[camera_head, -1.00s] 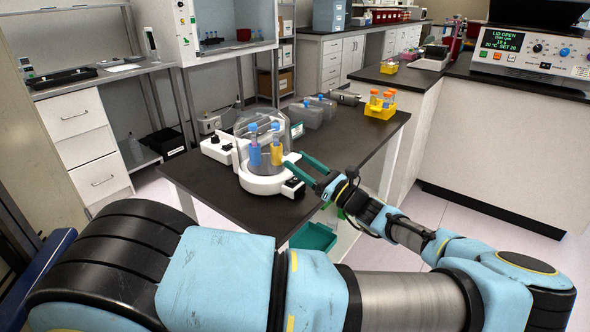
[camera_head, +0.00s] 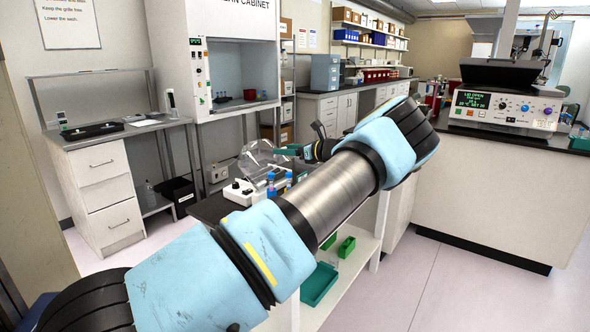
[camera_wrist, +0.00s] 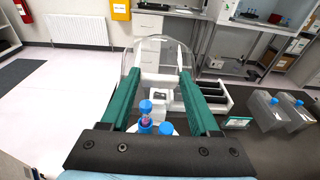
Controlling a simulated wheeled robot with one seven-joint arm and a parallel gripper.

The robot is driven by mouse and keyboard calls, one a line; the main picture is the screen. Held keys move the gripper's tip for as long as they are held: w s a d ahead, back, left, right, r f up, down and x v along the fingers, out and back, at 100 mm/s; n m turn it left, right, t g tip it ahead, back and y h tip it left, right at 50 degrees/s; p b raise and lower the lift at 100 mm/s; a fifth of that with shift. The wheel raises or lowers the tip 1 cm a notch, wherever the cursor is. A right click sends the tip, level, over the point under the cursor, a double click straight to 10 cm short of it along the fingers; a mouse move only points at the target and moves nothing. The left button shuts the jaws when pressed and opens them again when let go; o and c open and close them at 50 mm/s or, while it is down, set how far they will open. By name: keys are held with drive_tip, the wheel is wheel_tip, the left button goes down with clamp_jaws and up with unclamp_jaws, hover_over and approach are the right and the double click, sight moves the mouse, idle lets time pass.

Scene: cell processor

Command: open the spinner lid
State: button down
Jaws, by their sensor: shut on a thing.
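The spinner lid (camera_head: 256,157) is a clear dome, tilted up above the spinner in the head view. In the wrist view the lid (camera_wrist: 153,48) stands up beyond and between my green fingers. My gripper (camera_head: 286,150) is at the lid's right side in the head view. In the wrist view my gripper (camera_wrist: 159,74) has its fingers apart with the lid's edge held between them.
A lab device with a green display (camera_head: 505,106) sits on the counter at right. Green trays (camera_head: 319,284) lie on the shelf below the bench.

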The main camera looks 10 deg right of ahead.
sight(268, 144)
drive_tip(key=w+a+r, duration=0.3)
drive_tip(key=w+a, duration=0.1)
drive_tip(key=shift+w+a+r, duration=0.15)
drive_tip(key=shift+w+r, duration=0.1)
drive_tip(key=shift+r, duration=0.15)
drive_tip(key=shift+w+a+r, duration=0.35)
drive_tip(key=shift+w+a, duration=0.3)
drive_tip(key=shift+w, duration=0.15)
drive_tip(key=c, duration=0.5)
unclamp_jaws()
drive_tip(key=o, duration=0.4)
drive_tip(key=shift+f, duration=0.2)
drive_tip(key=shift+s, duration=0.1)
drive_tip(key=shift+d+f, duration=0.1)
